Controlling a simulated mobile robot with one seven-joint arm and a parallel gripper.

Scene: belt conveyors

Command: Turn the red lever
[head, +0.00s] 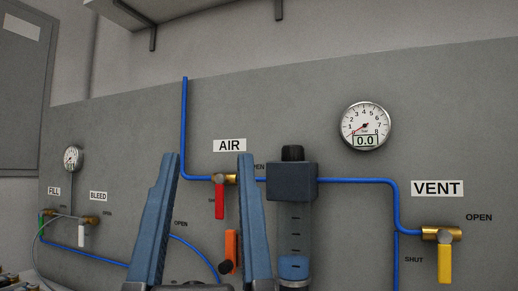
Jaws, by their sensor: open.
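The red lever (219,201) hangs straight down from a brass valve (224,180) under the AIR label (229,145). An OPEN marking to the right of the valve is partly covered by a finger. My gripper (208,160) is open, its two blue fingers pointing up in the picture. The red lever appears between the fingers, and nothing is held. How far the fingers are from the lever in depth cannot be told.
An orange lever (231,246) shows lower between the fingers. A filter unit (292,182) stands just right of the right finger. A yellow lever (444,264) hangs under VENT. A gauge (365,126) reads 0.0. Blue pipes (184,125) run along the grey panel.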

